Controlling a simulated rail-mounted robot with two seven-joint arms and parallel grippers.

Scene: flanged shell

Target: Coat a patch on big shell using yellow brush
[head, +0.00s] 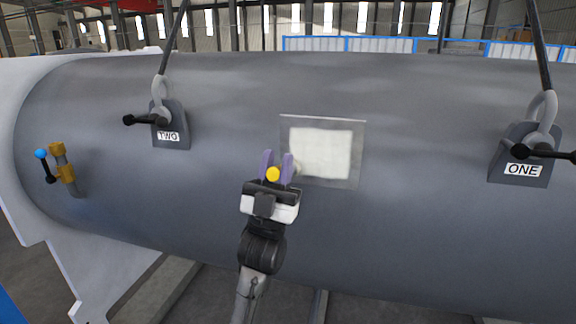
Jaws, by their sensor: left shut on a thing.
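The big shell (420,230) is a large grey cylinder lying across the head view. A square patch (355,150) with a grey border sits on its near side, and a cream-white area (320,152) covers most of its middle. My left gripper (275,170) is at the patch's lower left edge, its purple fingers shut on the yellow brush (272,174). Only the round yellow end of the brush shows clearly. A pale bit beside the right finger may be its head; I cannot tell whether it touches the patch. My right gripper is not in view.
Lifting lugs labelled TWO (172,125) and ONE (520,165) stand on the shell with shackles and taut slings. A brass valve (64,172) with a blue-knobbed handle sticks out at the left, near the white flange (30,210). The shell surface around the patch is clear.

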